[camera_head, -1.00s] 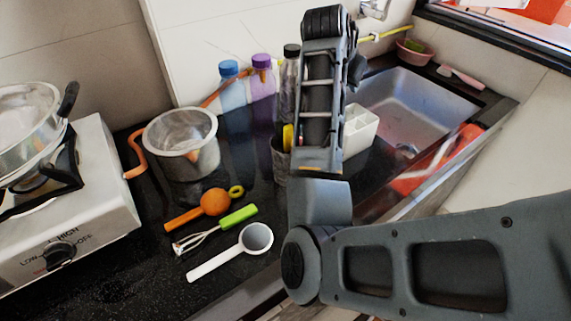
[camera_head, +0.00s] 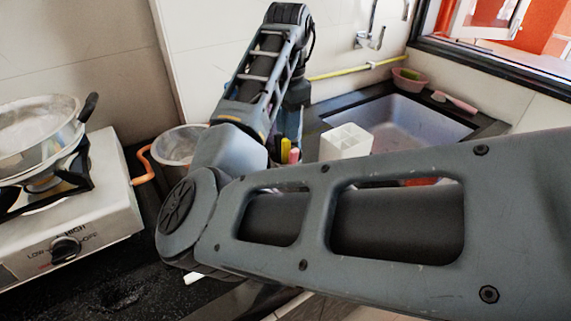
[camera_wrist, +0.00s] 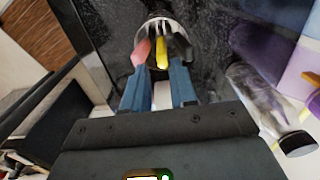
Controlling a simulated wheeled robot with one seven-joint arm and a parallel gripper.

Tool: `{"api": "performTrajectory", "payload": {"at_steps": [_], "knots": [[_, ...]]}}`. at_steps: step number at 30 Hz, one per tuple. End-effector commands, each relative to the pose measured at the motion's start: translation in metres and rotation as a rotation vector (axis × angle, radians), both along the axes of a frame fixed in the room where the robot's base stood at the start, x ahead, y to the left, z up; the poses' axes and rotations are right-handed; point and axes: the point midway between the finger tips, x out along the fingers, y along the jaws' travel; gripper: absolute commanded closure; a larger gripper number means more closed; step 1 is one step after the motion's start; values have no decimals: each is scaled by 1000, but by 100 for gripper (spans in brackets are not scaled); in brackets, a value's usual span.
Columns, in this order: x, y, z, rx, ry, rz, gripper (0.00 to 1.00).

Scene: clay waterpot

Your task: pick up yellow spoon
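The yellow spoon shows as a yellow handle end (camera_wrist: 162,54) in the wrist view, standing in a round metal holder (camera_wrist: 152,22) between a pink handle and a dark one. In the head view its yellow end (camera_head: 285,147) shows beside my arm, and the holder is mostly hidden. My gripper (camera_wrist: 161,66) points toward the holder with its two blue-grey fingers apart. The yellow end lies in line with the gap, just past the fingertips. I cannot tell the exact distance. Nothing is seen held.
A pink handle (camera_head: 294,156) stands close beside the yellow one. A white caddy (camera_head: 345,142) is just right, before the sink (camera_head: 415,115). A clear bottle (camera_wrist: 262,98) is right of my gripper in the wrist view. A metal pot (camera_head: 178,145) and stove (camera_head: 75,225) are left.

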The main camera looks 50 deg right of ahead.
Motion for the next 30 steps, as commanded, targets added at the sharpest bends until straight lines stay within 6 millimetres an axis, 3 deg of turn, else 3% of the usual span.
{"api": "performTrajectory", "payload": {"at_steps": [9,17,26,30], "knots": [[3,3,-40,0,1,1,73],[3,2,-44,-1,-1,1,73],[3,2,-44,-1,-1,1,99],[3,2,-44,-1,-1,0,100]]}}
